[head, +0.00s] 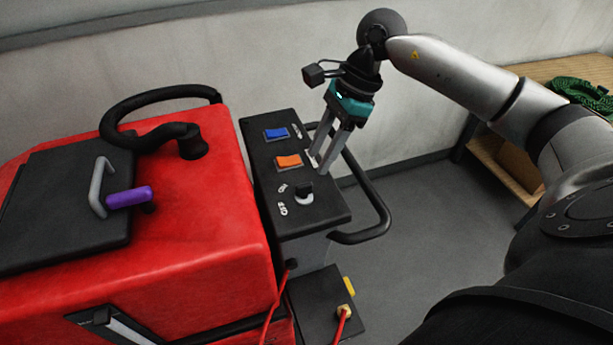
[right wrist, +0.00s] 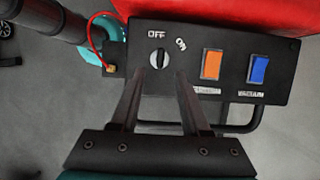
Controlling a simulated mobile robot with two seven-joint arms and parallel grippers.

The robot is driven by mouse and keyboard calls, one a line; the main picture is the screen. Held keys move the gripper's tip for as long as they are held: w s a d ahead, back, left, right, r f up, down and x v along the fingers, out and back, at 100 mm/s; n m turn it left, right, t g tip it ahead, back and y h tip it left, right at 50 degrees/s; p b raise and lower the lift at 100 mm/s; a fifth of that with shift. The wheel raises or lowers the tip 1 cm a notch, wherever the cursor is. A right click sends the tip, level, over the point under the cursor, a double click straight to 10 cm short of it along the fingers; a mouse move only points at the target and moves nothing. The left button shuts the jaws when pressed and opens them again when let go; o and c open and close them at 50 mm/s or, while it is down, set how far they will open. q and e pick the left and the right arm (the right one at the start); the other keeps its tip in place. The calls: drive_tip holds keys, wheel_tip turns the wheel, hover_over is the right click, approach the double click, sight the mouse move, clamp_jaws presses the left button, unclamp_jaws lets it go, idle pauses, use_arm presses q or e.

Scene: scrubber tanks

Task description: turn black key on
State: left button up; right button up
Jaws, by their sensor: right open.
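The black key (head: 305,190) sits on a pale round switch at the near end of the black control panel (head: 328,207). In the right wrist view the key (right wrist: 160,58) stands upright in the picture, in line with the OFF label (right wrist: 157,34). The ON label (right wrist: 181,44) is to its upper right. My right gripper (head: 320,167) is open and empty, its fingers pointing down at the panel beside the orange switch. In the right wrist view its fingertips (right wrist: 159,72) lie on either side of the key's line, apart from it. My left gripper is not in view.
An orange switch (head: 288,161) and a blue switch (head: 276,133) share the panel. A black handle bar (head: 372,205) curves around its right side. The red scrubber body (head: 215,215) is at left, with a purple-gripped lever (head: 130,197). A wooden shelf (head: 512,170) stands at right.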

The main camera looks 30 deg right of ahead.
sight(305, 183)
drive_tip(key=p+x, duration=0.1)
drive_tip(key=x, duration=0.6)
drive_tip(key=shift+a+f, duration=0.1)
drive_tip(key=shift+f, duration=0.05)
drive_tip(key=shift+c, duration=0.3)
clamp_jaws()
drive_tip(key=shift+w, duration=0.1)
